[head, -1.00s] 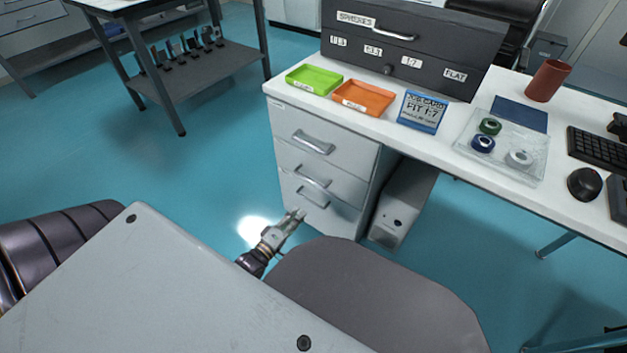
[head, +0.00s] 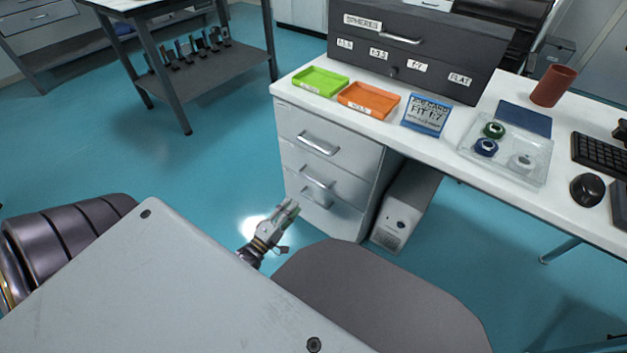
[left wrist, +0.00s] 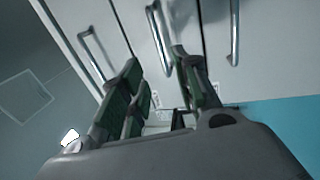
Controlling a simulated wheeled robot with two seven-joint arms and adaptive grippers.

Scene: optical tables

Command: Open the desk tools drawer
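A white drawer unit (head: 290,165) with three stacked drawers stands under the desk's left end. Each drawer has a silver bar handle: top (head: 318,143), middle (head: 316,178) and bottom (head: 315,201). All three drawers look shut. My left gripper (head: 290,206) is low in front of the unit, left of the bottom handle. In the left wrist view its fingers (left wrist: 157,60) are apart with a gap between them. A handle (left wrist: 158,40) shows beyond that gap, with other handles on either side; I see no grip on it. Small labels are too blurred to read. My right gripper is out of view.
A grey chair seat (head: 385,300) is close right of my left gripper. A white computer case (head: 402,210) stands right of the drawers. The white desktop (head: 450,145) holds trays and a dark cabinet (head: 420,50). Teal floor left of the unit is clear.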

